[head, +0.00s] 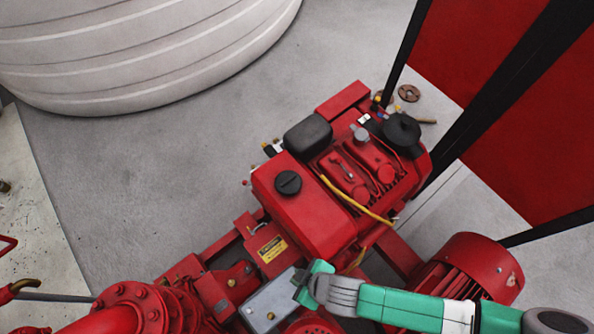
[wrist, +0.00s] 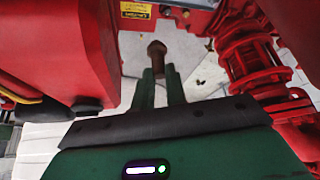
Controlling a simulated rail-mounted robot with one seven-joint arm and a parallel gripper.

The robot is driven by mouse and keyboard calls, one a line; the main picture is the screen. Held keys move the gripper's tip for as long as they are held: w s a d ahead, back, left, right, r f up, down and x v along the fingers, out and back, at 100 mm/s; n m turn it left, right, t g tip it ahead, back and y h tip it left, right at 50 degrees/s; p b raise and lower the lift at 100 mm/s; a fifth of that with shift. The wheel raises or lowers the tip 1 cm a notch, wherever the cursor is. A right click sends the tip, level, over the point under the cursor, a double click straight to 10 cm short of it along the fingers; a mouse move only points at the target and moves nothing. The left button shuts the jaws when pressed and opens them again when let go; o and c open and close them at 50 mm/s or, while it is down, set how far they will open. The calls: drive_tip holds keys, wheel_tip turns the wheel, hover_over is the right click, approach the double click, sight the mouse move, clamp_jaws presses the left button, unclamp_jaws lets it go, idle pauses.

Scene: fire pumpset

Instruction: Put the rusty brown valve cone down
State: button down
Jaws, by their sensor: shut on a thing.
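The rusty brown valve cone (wrist: 157,52) shows in the wrist view at the tips of my gripper (wrist: 161,72). The two green fingers are shut on it, and its wider end points away from my palm. Pale floor shows behind it, and I cannot tell how far off that is. In the head view my green gripper (head: 308,285) is at the lower middle, over the pumpset beside a grey box. The cone cannot be made out there.
The red engine (head: 350,165) stands just behind my gripper in the head view. A grey box (head: 268,302) lies to its left, a red motor (head: 470,268) to its right. Red flanged piping (wrist: 247,58) is close on the right in the wrist view. Open grey floor (head: 130,170) lies left.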

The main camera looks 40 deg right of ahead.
wheel_tip(320, 180, down, 22)
drive_tip(key=b, duration=0.5)
drive_tip(key=shift+f, duration=0.2)
drive_tip(key=shift+f+b, duration=0.25)
drive_tip(key=shift+b, duration=0.1)
drive_tip(key=c, duration=1.4)
unclamp_jaws()
drive_tip(key=shift+r, duration=0.15)
drive_tip(key=shift+c, duration=0.2)
drive_tip(key=p+v, duration=0.4)
drive_tip(key=v, duration=0.8)
drive_tip(key=shift+r, duration=0.1)
